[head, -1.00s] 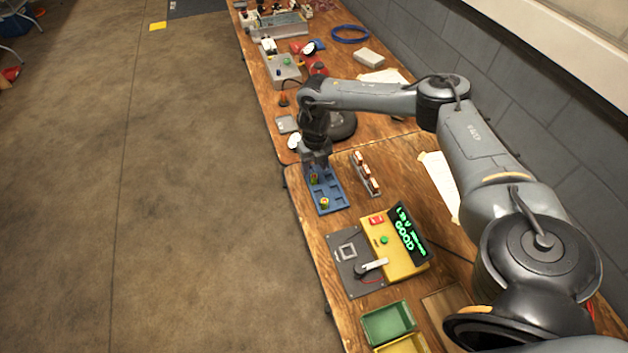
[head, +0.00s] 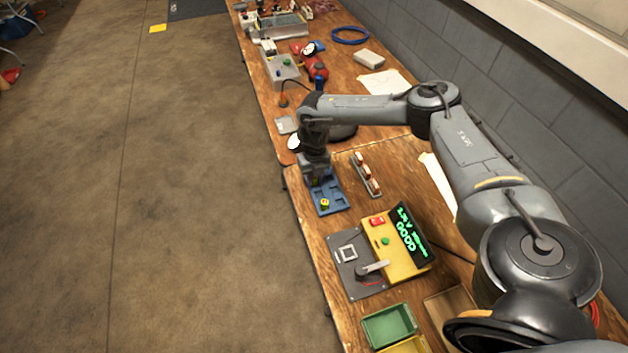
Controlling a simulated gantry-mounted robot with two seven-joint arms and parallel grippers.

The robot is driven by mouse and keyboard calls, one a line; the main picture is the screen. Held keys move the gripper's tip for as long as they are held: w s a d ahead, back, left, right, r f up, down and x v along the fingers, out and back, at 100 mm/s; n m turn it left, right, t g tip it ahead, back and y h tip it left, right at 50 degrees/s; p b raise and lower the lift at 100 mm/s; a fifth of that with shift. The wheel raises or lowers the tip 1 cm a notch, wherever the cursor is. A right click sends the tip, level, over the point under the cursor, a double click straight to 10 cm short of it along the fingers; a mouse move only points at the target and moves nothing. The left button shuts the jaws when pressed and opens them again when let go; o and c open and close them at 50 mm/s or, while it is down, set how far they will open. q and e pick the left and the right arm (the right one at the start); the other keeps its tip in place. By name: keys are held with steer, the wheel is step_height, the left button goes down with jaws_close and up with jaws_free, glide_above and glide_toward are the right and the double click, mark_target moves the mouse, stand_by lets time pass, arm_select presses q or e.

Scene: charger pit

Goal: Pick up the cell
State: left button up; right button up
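A blue tray (head: 336,206) with square pockets lies on the wooden table. One small yellow-green cell (head: 324,204) stands in a pocket near the tray's front left. My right gripper (head: 318,182) points down over the tray's far left part, with its fingers low at the pockets there. The gripper covers that spot, where another cell showed earlier, so I cannot tell whether the fingers are open or shut on it. My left gripper is not in view.
A yellow tester (head: 402,262) with a green-lit screen and a grey plate (head: 345,270) with a lever stands nearer. A rack (head: 367,176) of small items stands right of the tray. A green bin (head: 388,325) is at the front.

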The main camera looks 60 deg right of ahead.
jaws_close()
